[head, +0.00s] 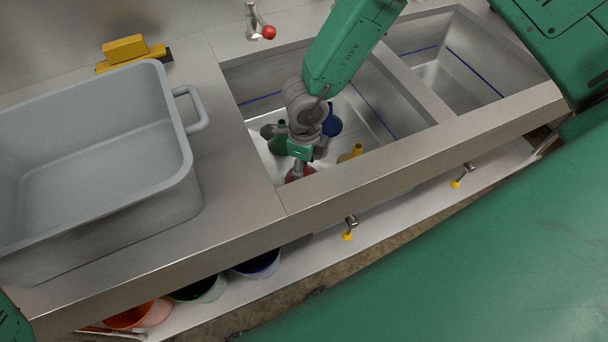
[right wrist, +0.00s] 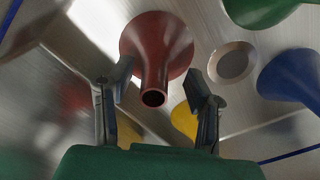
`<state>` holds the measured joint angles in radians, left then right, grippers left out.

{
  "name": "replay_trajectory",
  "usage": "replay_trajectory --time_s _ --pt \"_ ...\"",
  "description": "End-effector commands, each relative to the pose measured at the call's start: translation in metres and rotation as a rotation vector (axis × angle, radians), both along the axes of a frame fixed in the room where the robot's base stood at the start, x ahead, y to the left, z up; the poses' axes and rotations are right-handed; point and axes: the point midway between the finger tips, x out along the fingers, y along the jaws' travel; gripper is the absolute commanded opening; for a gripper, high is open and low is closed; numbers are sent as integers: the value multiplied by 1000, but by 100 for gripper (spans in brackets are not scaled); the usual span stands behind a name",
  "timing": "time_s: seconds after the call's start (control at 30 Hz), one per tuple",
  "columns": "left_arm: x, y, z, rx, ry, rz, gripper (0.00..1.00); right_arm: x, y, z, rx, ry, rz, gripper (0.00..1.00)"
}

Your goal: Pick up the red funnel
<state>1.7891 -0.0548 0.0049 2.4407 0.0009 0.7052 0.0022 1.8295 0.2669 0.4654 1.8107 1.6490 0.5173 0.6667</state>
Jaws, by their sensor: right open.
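The red funnel (head: 300,175) is in the left sink basin (head: 385,110), mostly hidden behind my right gripper in the head view. In the right wrist view the red funnel (right wrist: 155,45) shows its wide cone at the top and its spout opening towards the camera. My right gripper (right wrist: 160,84) is open, with one finger on each side of the spout. No contact between the fingers and the funnel is clear. My left gripper is not in view.
A green funnel (head: 277,144), a blue funnel (head: 332,122) and a yellow funnel (head: 352,152) are close by in the same basin. A round drain (right wrist: 232,62) lies beside the red funnel. A grey tub (head: 110,120) stands left on the steel counter.

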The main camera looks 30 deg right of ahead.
Motion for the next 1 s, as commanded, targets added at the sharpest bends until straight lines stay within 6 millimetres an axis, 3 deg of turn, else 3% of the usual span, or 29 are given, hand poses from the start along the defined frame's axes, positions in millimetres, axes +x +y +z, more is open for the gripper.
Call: replay_trajectory --time_s 0.2,0.3,0.33,0.7,1.0 --pt "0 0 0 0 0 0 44 0 2 1 -2 -1 1 42" --pt "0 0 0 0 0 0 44 1 2 0 -2 -1 1 7" --pt "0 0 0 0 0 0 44 0 1 0 -1 -1 1 0" --pt "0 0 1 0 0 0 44 1 -1 5 1 -2 0 0" --pt "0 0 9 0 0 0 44 1 0 61 1 -4 0 0"
